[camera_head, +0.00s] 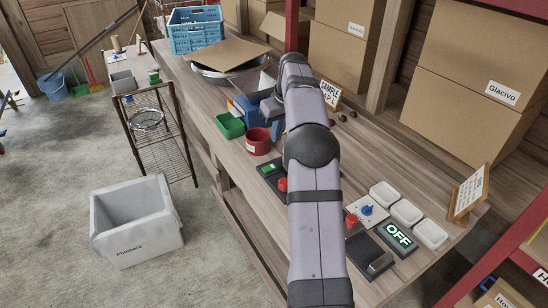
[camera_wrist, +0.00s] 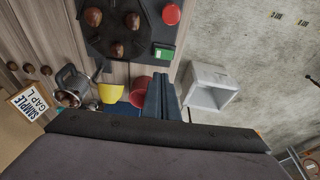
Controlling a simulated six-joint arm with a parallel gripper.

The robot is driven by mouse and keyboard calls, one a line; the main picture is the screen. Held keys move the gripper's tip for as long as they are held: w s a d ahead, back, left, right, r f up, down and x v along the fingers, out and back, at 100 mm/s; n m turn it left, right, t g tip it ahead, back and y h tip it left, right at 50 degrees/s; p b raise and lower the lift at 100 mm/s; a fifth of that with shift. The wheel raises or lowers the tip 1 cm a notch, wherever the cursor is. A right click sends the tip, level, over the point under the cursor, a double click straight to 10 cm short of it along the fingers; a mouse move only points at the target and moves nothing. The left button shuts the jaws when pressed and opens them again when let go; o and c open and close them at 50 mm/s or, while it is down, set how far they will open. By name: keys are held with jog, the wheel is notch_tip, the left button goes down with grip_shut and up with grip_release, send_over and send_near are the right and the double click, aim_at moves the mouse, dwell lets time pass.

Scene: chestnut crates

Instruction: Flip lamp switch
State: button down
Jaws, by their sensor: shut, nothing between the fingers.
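A black lamp panel with lit green letters reading OFF (camera_head: 398,237) lies near the front right of the bench. Beside it is a dark box with a metallic lever or plate (camera_head: 376,262), which looks like the switch; my arm stands close to its left. In the wrist view, the fingers of my gripper (camera_wrist: 160,82) are together and hold nothing. They point towards a dark tray with chestnuts and a red button. My gripper is mostly hidden behind my arm in the head view, away from the OFF panel. The switch does not show in the wrist view.
A blue knob (camera_head: 367,210) and white dishes (camera_head: 406,212) lie near the panel. A red cup (camera_head: 258,141), a green bin (camera_head: 230,124) and a SAMPLE sign (camera_wrist: 30,100) stand further back. A white crate (camera_head: 137,221) is on the floor. Cardboard boxes line the right.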

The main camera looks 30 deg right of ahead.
jog(key=shift+d, duration=0.2)
jog(key=shift+f, duration=0.1)
jog(key=p, duration=0.4)
send_over(272, 167)
jog(key=s, duration=0.1)
notch_tip(272, 167, down, 12)
jog(key=shift+f, duration=0.1)
jog(key=shift+d+f, duration=0.1)
jog(key=shift+f, duration=0.5)
jog(key=shift+d+f, duration=0.1)
jog(key=shift+f, duration=0.15)
jog(key=shift+a, duration=0.25)
